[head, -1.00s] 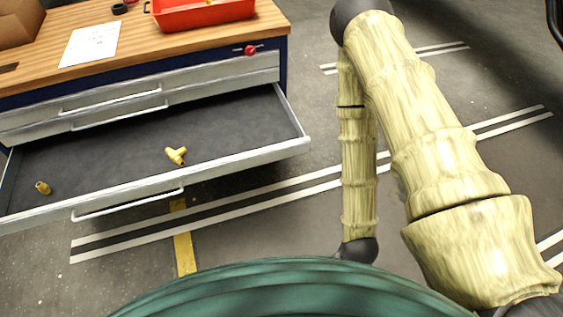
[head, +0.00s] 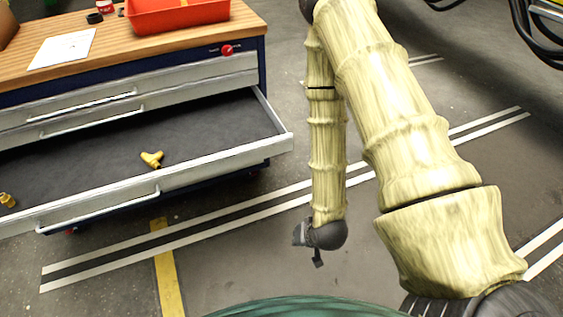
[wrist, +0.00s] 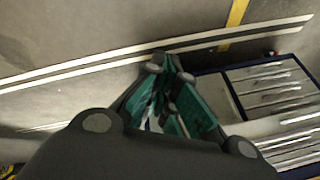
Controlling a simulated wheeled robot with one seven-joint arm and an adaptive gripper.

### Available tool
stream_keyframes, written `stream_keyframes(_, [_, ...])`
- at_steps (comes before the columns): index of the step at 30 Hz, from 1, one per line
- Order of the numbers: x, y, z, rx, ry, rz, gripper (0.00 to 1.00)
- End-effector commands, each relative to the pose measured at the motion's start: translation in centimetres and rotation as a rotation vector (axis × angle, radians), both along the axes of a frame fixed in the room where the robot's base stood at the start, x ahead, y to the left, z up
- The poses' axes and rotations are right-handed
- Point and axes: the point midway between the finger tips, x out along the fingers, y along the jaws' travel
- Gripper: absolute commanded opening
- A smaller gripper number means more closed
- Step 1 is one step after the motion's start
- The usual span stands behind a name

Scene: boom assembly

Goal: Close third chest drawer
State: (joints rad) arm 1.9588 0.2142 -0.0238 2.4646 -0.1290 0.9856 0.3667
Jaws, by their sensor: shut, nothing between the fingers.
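The third chest drawer (head: 235,160) is pulled far out, below two closed drawer fronts in the head view. Its front has a long silver handle (head: 100,212). Two yellow fittings lie inside it: a tee-shaped one (head: 152,159) near the middle and a small one (head: 8,200) at the left. My gripper (head: 308,248) hangs to the right of the drawer's front corner, apart from it, over bare floor. In the wrist view my gripper (wrist: 172,70) is shut and empty, its green fingers together. The chest's drawer fronts (wrist: 272,95) show at the right there.
The chest's wooden top (head: 110,45) holds a paper sheet, a red-orange bin (head: 175,15) and small items. The floor right of the chest is clear, with white double stripes and a yellow stripe (head: 168,270). Dark cables (head: 535,40) stand at the upper right.

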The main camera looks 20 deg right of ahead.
Motion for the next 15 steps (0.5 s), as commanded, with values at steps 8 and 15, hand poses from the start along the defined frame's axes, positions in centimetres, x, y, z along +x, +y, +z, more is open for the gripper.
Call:
stream_keyframes(8, [6.5,-1.5,-1.2,0.147,-0.235,-0.195,0.00])
stream_keyframes(15, [11.0,-3.1,-0.3,0.305,-0.432,-0.346,0.00])
